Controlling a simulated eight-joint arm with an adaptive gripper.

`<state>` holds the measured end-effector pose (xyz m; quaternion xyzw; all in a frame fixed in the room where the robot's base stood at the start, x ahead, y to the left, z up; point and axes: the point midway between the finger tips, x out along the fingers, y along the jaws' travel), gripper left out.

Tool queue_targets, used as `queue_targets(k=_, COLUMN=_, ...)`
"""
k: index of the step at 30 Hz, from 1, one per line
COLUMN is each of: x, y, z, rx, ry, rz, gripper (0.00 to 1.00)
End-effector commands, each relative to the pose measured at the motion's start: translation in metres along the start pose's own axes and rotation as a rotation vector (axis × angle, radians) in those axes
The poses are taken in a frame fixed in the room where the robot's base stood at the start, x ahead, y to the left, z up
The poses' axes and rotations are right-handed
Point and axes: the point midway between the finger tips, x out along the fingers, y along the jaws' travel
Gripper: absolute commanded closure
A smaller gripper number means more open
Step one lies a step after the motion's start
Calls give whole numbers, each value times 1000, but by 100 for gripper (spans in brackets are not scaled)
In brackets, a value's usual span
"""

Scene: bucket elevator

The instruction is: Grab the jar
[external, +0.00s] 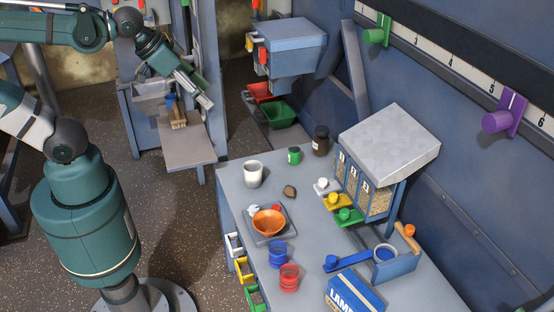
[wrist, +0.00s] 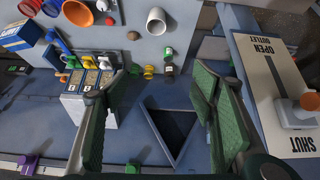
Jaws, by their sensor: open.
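The jar (external: 320,141) is dark brown with a black lid and stands upright at the far edge of the workbench (external: 235,190), left of the grey-topped dispenser. In the wrist view a small dark jar with a pale label (wrist: 168,69) shows above the space between my fingers. My gripper (external: 203,97) is open and empty in the air, left of and well apart from the jar. In the wrist view its two green-padded fingers (wrist: 160,100) are spread wide.
A green can (external: 294,155) stands close left of the jar, with a white cup (external: 253,174) farther left. The dispenser (external: 390,140) rises at the jar's right. Red and green bins (external: 280,113) lie beyond the bench. A side shelf (external: 187,145) is below my gripper.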

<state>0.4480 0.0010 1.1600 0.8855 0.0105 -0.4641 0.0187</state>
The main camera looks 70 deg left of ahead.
Motion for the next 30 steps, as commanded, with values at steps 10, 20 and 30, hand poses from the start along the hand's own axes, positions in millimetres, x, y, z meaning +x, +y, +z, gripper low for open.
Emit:
queue_targets(k=10, x=13, y=-2, z=-41, rx=-145, ry=-56, rz=-10, gripper=43)
queue_targets(k=20, x=35, y=-4, z=-82, rx=-301, ry=-114, rz=-29, gripper=43)
queue_targets(k=30, x=67, y=-7, z=-121, rx=-461, ry=-172, rz=-57, gripper=43)
